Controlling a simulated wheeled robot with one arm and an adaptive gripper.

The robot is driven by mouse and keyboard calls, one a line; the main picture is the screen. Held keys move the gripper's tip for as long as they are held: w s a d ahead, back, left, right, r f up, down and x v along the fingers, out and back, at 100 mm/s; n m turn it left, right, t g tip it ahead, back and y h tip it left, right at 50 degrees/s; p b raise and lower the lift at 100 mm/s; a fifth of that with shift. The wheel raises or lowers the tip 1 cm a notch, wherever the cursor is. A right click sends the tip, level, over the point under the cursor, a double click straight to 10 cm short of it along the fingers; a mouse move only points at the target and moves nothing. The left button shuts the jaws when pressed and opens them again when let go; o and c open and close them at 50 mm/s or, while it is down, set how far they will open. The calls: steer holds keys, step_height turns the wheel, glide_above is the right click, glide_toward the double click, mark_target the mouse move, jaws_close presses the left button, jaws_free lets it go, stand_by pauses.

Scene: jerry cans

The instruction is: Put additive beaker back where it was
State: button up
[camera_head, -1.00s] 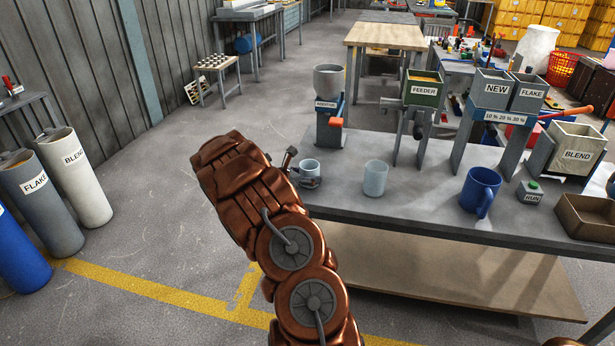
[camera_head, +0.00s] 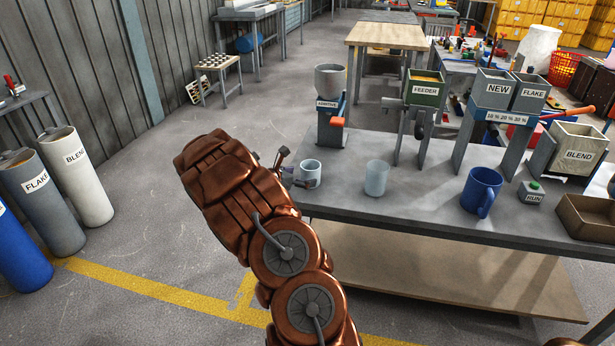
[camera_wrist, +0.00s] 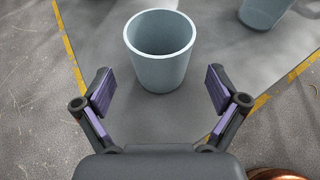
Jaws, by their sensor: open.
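A small pale grey-blue beaker (camera_head: 311,169) stands upright at the left end of the grey workbench (camera_head: 345,200), in front of the additive dispenser (camera_head: 330,110). My gripper (camera_head: 291,169) is just left of this beaker. In the wrist view the beaker (camera_wrist: 160,60) is empty and stands ahead of my open gripper (camera_wrist: 160,92), whose purple-padded fingers are spread wide, with nothing held. A second similar beaker (camera_head: 377,178) stands to the right on the bench; it shows partly at the wrist view's top right (camera_wrist: 264,10). I see no label on either beaker.
Right of the beakers are a blue mug (camera_head: 481,190), the feeder (camera_head: 423,92), a RUN button box (camera_head: 531,193) and a brown tray (camera_head: 587,216). Flake and blend cylinders (camera_head: 75,175) stand on the floor at left. The bench between the beakers and mug is clear.

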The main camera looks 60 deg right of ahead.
steer(key=v, duration=0.7)
steer(key=shift+r, duration=0.1)
steer(key=s+a+r+m+g+y, duration=0.1)
steer(key=s+a+r+m+y, duration=0.1)
steer(key=s+a+r+m, duration=0.4)
steer(key=s+a+r+m+g+y, duration=0.1)
steer(key=s+a+r+m+y, duration=0.15)
steer(key=s+a, duration=0.35)
steer(key=s+a+m+y, duration=0.2)
steer(key=s+a, duration=0.3)
steer(key=a, duration=0.6)
steer(key=s+a+f+m+t+y, duration=0.1)
steer(key=s+a+m+y, duration=0.2)
steer(key=a, duration=0.9)
steer(key=s+a+m+y, duration=0.2)
steer(key=s+a+y, duration=0.2)
steer(key=s+a, duration=0.5)
steer(key=a, duration=0.2)
steer(key=shift+a+f+m+t, duration=0.3)
steer(key=shift+f+m, duration=0.05)
steer(key=shift+f, duration=0.05)
step_height(320, 180, up, 15)
steer(key=t+p, duration=0.1)
steer(key=p, duration=1.2)
steer(key=shift+w+p, duration=0.4)
steer(key=shift+w, duration=0.1)
